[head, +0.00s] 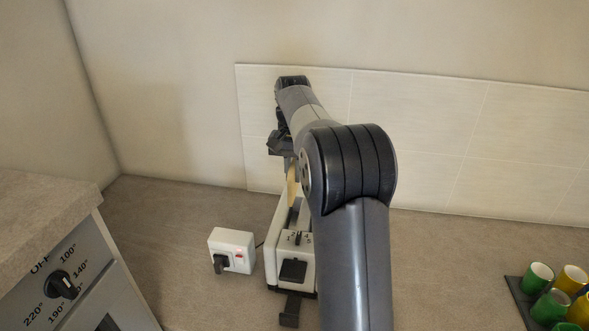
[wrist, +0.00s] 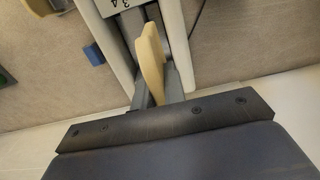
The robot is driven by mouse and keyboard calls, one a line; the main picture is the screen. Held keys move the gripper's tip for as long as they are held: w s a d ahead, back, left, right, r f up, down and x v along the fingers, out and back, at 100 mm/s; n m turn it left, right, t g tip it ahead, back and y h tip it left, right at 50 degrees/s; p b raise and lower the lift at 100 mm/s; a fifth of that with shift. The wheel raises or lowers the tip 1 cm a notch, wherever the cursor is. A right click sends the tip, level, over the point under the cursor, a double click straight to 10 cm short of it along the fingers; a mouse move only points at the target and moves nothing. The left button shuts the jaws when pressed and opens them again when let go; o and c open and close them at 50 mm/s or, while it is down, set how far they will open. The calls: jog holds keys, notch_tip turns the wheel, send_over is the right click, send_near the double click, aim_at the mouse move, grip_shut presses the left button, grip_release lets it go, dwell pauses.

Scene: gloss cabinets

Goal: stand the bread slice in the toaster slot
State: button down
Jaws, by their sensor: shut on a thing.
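The toaster (head: 305,262) is long, narrow and white, with a black lever on its near end. It stands on the counter, partly hidden by my arm. Its pale side walls (wrist: 177,42) also show in the wrist view. The tan bread slice (head: 292,187) is upright, edge-on, above the toaster's long slot. In the wrist view the bread slice (wrist: 150,60) lies in line between the two walls. I cannot tell how far its lower edge is inside the slot. My gripper (wrist: 157,84) is shut on the slice's near end, over the toaster's far part.
A white switch box (head: 232,248) with a red light stands left of the toaster. Green and yellow cups (head: 553,306) stand on a dark tray at the far right. An appliance with a knob (head: 62,285) is at the left. A tiled wall (head: 430,135) closes the back.

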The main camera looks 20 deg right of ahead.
jog(key=shift+f, duration=2.1)
jog(key=shift+f+b, duration=1.15)
jog(key=shift+f, duration=1.1)
jog(key=c, duration=1.4)
grip_release()
